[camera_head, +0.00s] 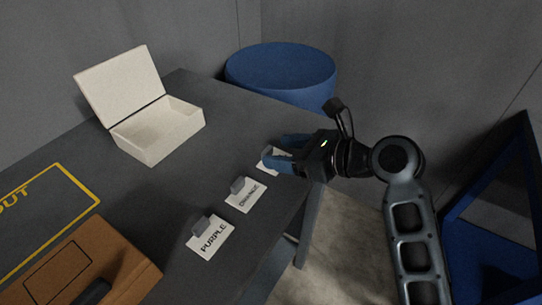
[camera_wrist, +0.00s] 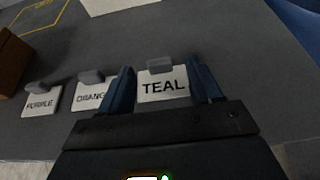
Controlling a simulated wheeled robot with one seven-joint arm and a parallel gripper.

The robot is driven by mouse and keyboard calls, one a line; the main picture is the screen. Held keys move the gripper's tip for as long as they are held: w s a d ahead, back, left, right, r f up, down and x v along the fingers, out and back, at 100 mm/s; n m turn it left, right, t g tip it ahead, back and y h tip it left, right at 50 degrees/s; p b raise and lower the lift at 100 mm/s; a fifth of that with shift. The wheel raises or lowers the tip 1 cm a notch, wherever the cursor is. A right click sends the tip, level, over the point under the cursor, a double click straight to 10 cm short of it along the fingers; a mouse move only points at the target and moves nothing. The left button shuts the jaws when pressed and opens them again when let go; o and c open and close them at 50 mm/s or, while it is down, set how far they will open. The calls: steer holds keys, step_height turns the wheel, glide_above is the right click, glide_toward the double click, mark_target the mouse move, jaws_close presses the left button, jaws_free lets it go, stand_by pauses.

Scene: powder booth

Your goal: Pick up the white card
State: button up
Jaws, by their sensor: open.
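Three white cards with grey clips or tabs at their backs lie in a row on the dark table. They read PURPLE (camera_head: 211,238), ORANGE (camera_head: 248,197) and TEAL (camera_wrist: 163,86). In the wrist view the PURPLE card (camera_wrist: 41,102) is at the left and the ORANGE card (camera_wrist: 91,96) is partly hidden by a finger. My gripper (camera_wrist: 163,80) is open, with its blue fingers on either side of the TEAL card. In the head view my gripper (camera_head: 283,153) mostly hides the TEAL card (camera_head: 266,157). I cannot tell whether the fingers touch it.
An open cream box (camera_head: 160,135) stands toward the back of the table (camera_head: 190,185). A brown case (camera_head: 85,265) and a yellow-outlined area (camera_head: 75,180) are at the left. A blue drum (camera_head: 280,70) stands beyond the table. The cards lie near the table's right edge.

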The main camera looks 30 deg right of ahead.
steer(key=shift+x, duration=1.5)
steer(key=shift+c, duration=0.2)
steer(key=c, duration=1.1)
steer(key=shift+r, duration=0.15)
step_height(320, 180, up, 4)
steer(key=shift+r+p, duration=0.1)
steer(key=shift+p, duration=0.25)
steer(key=s+d+r, duration=0.2)
steer(key=d, duration=0.1)
steer(key=s+d+r, duration=0.2)
steer(key=d, duration=0.1)
steer(key=s+d+r, duration=0.2)
steer(key=d, duration=0.2)
steer(key=shift+r, duration=0.3)
